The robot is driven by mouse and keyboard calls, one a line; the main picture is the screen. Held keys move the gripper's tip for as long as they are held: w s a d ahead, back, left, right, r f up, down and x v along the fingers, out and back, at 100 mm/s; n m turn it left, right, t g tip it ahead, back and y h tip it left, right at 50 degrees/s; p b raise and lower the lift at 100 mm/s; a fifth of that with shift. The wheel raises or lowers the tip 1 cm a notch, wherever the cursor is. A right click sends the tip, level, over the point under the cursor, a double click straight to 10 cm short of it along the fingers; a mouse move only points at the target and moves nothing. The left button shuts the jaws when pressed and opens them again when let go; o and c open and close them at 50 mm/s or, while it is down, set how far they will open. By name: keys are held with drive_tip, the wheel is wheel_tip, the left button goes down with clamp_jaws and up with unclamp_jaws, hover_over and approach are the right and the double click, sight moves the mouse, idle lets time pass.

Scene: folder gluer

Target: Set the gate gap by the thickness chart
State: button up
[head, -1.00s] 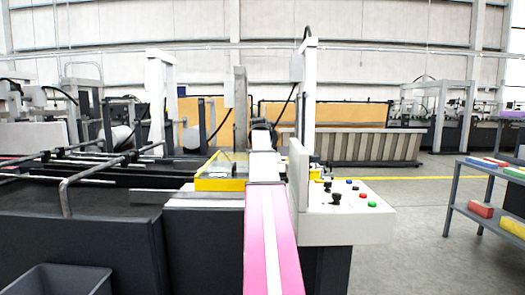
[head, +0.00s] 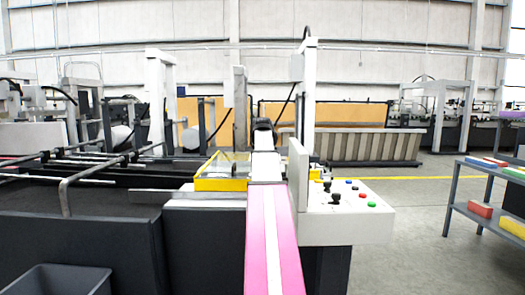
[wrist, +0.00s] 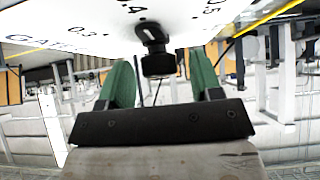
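In the wrist view, my gripper (wrist: 162,78) has two green fingers spread apart with nothing between their pads. Just beyond the fingertips is a black gate knob (wrist: 155,45) with a white pointer line. It stands on a white dial plate (wrist: 95,22) printed with "GATE" and numbers including 0.3 and 0.5. I cannot tell exactly which mark the pointer meets. In the head view, my pink and white arm reaches away over the machine (head: 190,240); its far end hides the dial. The thickness chart is not readable in these views.
A control panel (head: 330,225) with black knobs and coloured buttons stands right of my arm. A yellow-framed clear guard (head: 218,184) is left of it. A grey bin (head: 58,280) is at lower left. A shelf (head: 465,180) with coloured blocks stands right, beyond open floor.

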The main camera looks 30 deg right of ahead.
drive_tip(key=v, duration=1)
drive_tip(key=shift+s+r, duration=0.25)
drive_tip(key=shift+r, duration=0.05)
drive_tip(key=shift+a, duration=0.1)
drive_tip(key=shift+s, duration=0.1)
